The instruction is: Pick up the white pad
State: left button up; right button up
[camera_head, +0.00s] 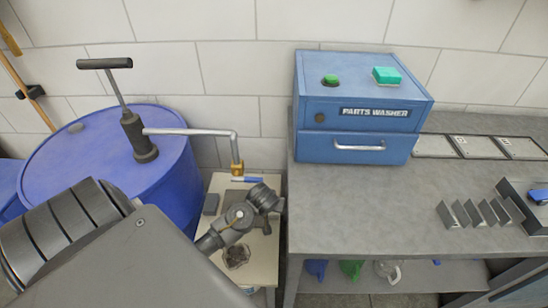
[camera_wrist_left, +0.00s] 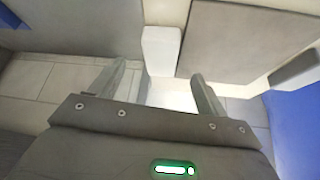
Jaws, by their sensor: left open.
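I cannot pick out the white pad with certainty. In the left wrist view a bright white surface (camera_wrist_left: 172,95) shows between my left gripper's fingers, just beyond the palm, and a white upright piece (camera_wrist_left: 161,50) stands past it. Whether either is the pad, I cannot tell. My left gripper (camera_wrist_left: 160,84) has its two fingers spread apart, with no visible hold on anything. In the head view my left arm (camera_head: 232,222) reaches over a small cream-topped stand (camera_head: 262,268) and hides part of its top. My right gripper is not in view.
A blue drum (camera_head: 55,165) with a hand pump (camera_head: 138,138) stands left, its spout (camera_head: 236,166) over the stand. A grey block (camera_head: 211,204) and a brownish clump (camera_head: 236,256) lie on the stand. Right is a grey bench (camera_head: 365,215) with a blue parts washer (camera_head: 345,100).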

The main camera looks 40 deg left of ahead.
pick_arm(q)
jog(key=shift+w+f, duration=0.1)
jog(key=shift+f, duration=0.05)
jog(key=x, duration=0.4)
jog(key=shift+w+a, duration=0.15)
jog(key=shift+a, duration=0.2)
jog(key=shift+w+a+f, duration=0.1)
jog(key=shift+w+f, duration=0.05)
jog(key=shift+f, duration=0.1)
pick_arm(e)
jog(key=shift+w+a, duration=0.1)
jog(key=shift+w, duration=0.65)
pick_arm(q)
jog(key=c, duration=1.1)
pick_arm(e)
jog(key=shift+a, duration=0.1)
